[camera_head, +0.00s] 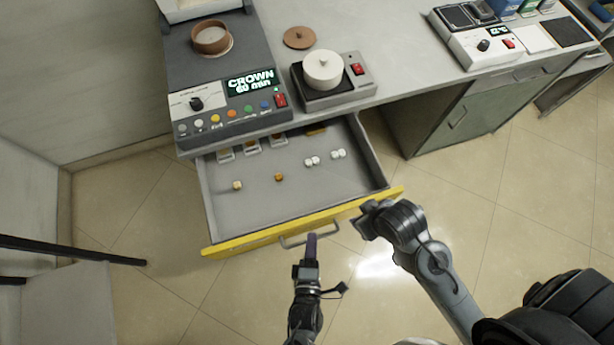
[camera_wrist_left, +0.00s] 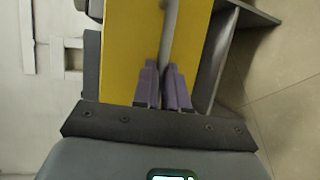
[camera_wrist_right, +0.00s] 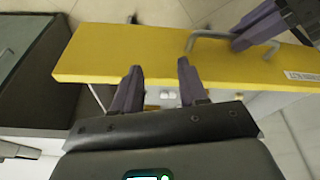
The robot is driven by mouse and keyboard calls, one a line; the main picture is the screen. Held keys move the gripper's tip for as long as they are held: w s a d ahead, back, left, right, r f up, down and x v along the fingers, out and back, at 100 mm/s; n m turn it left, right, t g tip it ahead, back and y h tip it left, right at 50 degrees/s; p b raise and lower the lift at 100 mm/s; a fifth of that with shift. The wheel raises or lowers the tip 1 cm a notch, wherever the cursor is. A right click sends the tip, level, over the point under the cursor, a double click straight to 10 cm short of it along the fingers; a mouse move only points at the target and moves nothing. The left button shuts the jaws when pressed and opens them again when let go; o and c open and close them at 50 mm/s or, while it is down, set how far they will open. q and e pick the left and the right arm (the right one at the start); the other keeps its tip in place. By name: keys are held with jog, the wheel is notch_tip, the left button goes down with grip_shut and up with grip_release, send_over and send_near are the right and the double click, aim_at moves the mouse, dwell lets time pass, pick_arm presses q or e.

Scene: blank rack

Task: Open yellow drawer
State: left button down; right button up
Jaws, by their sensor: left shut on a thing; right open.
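The yellow drawer (camera_head: 300,222) is pulled well out from under the counter, and its grey inside shows. Its grey bar handle (camera_head: 310,240) is on the yellow front. My left gripper (camera_head: 311,240) is shut on the handle, with its purple fingers around the bar in the left wrist view (camera_wrist_left: 164,75). My right gripper (camera_head: 362,217) is open and empty close to the right end of the drawer front. In the right wrist view its spread fingers (camera_wrist_right: 157,85) are over the yellow front (camera_wrist_right: 120,55), away from the handle (camera_wrist_right: 222,38).
Several small white and orange items (camera_head: 311,161) lie in the drawer. A furnace-like device (camera_head: 225,90) and a hotplate with a white pot (camera_head: 323,70) stand on the counter above. A grey-green cabinet (camera_head: 470,110) is at the right. The floor in front is clear.

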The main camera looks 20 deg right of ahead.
pick_arm(q)
jog(key=c, duration=1.2)
grip_release()
jog(key=p+v, duration=0.2)
jog(key=v, duration=0.9)
jog(key=shift+w+f, duration=0.1)
jog(key=shift+w, duration=0.05)
